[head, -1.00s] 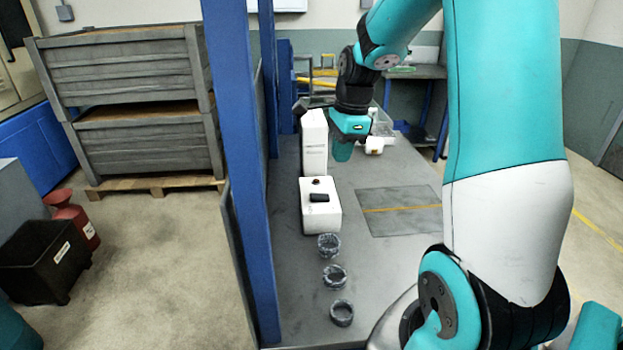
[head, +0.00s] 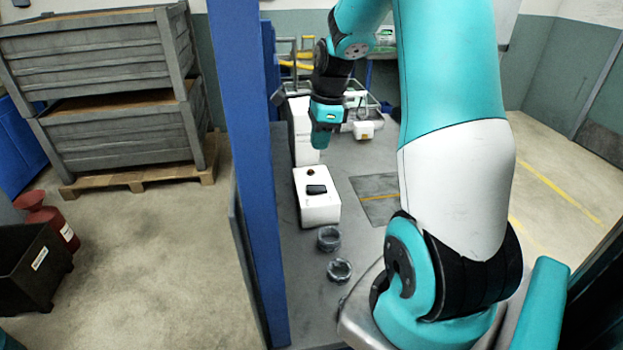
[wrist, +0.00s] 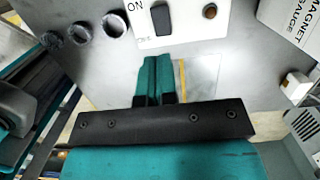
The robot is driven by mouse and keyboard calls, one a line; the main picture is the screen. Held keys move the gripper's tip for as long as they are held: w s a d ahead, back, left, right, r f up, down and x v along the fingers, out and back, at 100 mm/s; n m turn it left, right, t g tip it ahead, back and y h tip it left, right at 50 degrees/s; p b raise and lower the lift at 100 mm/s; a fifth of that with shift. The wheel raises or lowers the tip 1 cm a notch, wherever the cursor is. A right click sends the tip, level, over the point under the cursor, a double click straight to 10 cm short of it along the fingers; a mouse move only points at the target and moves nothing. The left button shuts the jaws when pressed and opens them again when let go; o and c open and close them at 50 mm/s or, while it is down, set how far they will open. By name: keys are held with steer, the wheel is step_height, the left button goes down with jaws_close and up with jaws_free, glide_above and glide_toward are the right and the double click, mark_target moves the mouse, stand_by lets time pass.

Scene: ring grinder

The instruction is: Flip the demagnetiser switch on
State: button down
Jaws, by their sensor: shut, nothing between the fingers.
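The demagnetiser is a white box (head: 318,210) on the grey bench, with a black rocker switch (head: 316,189) and a small brown round knob on top. In the wrist view the switch (wrist: 161,19) sits beside the printed word ON, with a second label at its other end too small to read. The knob (wrist: 209,12) is to its right. My gripper (head: 320,143) points down above the bench, beyond the box in the head view. In the wrist view its teal fingers (wrist: 154,62) are together and empty, with their tips just short of the box's edge, apart from the switch.
Dark rings (head: 329,238) stand in a row in front of the box. A taller white unit (head: 302,130), labelled magnet gauge in the wrist view, stands behind it. A blue post (head: 247,150) rises along the bench's left side. A grey plate (head: 376,184) lies to the right.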

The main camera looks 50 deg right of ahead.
mark_target(312, 188)
steer(key=f, duration=0.3)
steer(key=a+f+p, duration=0.1)
steer(key=f, duration=0.3)
steer(key=w+f, duration=0.1)
steer(key=f, duration=0.3)
steer(key=shift+a+p, duration=0.15)
steer(key=shift+p, duration=0.2)
steer(key=shift+s, duration=0.1)
